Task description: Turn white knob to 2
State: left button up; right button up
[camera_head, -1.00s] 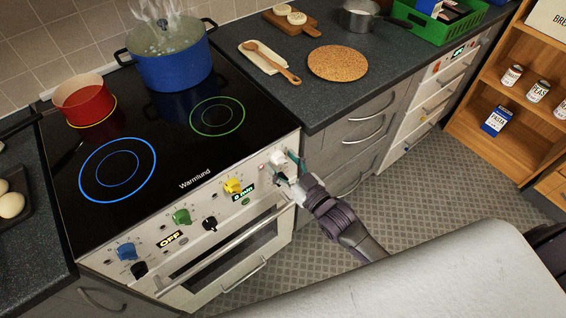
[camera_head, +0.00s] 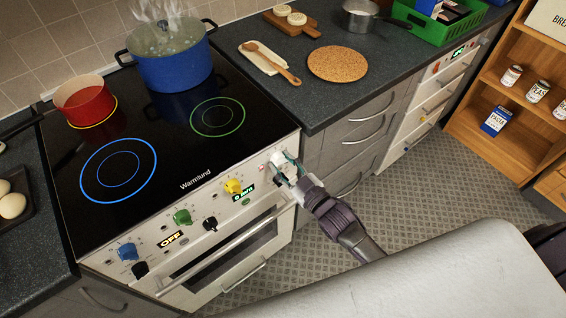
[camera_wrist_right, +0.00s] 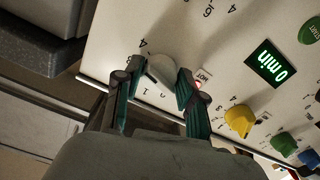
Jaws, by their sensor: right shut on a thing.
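The white knob (camera_head: 279,158) is at the right end of the stove's front panel (camera_head: 200,219). My right gripper (camera_head: 287,169) is at the panel with its fingers around the knob. In the right wrist view the white knob (camera_wrist_right: 160,71) sits between the two teal fingertips of my right gripper (camera_wrist_right: 161,83), which is shut on it. Printed digits show around the knob, with a 4 above it and a 1 below. Part of the dial is hidden by the fingers. My left gripper is not in view.
A yellow knob (camera_head: 233,186), a green knob (camera_head: 182,216) and a blue knob (camera_head: 127,251) lie left along the panel. The oven handle (camera_head: 225,247) runs below. A steaming blue pot (camera_head: 172,62) and a red pot (camera_head: 85,103) stand on the hob.

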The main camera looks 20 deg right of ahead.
jog(key=n+b, duration=0.1)
jog(key=n, duration=1.1)
jog(key=shift+n, duration=0.4)
jog(key=shift+r, duration=0.1)
jog(key=o, duration=1.1)
jog(key=shift+o, duration=0.2)
jog(key=v, duration=1.2)
